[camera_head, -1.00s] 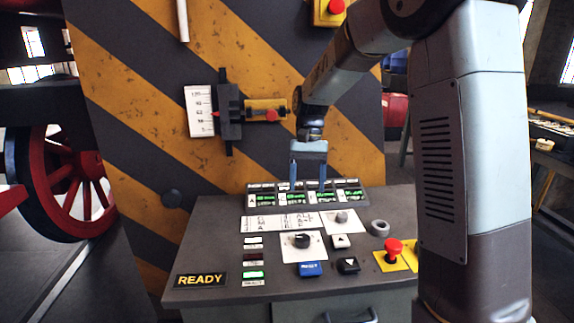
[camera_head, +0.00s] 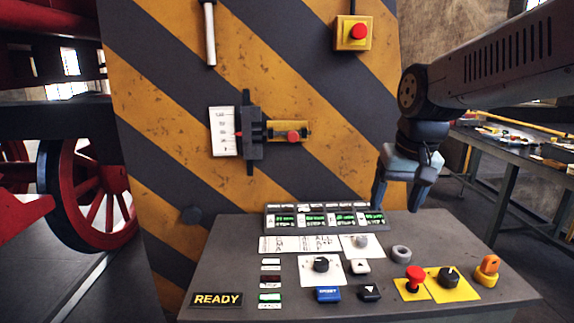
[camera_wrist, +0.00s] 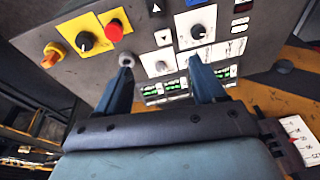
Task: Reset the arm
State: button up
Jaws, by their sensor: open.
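My gripper (camera_head: 397,205) is at the right in the head view, above the far right part of the control console (camera_head: 440,240). Its fingers point down and it is empty. In the wrist view my gripper (camera_wrist: 165,88) shows two blue fingers spread apart over the console. Between and beyond the fingertips are a small silver knob (camera_wrist: 160,66) and part of the green-lit display row (camera_wrist: 165,88). No contact with the console can be seen.
The console has a blue button (camera_head: 327,294), a red mushroom button (camera_head: 414,274), a black rotary knob (camera_head: 448,277) and an orange knob (camera_head: 488,266). A striped panel (camera_head: 300,180) stands behind. A READY sign (camera_head: 217,299) is front left. A workbench (camera_head: 510,150) stands right.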

jog(key=s+d+t, duration=0.2)
jog(key=s, duration=0.5)
jog(key=shift+s+d+f+n+t+h, duration=0.2)
jog(key=shift+s+d+n+t+h, duration=0.1)
jog(key=shift+s+d+t, duration=0.1)
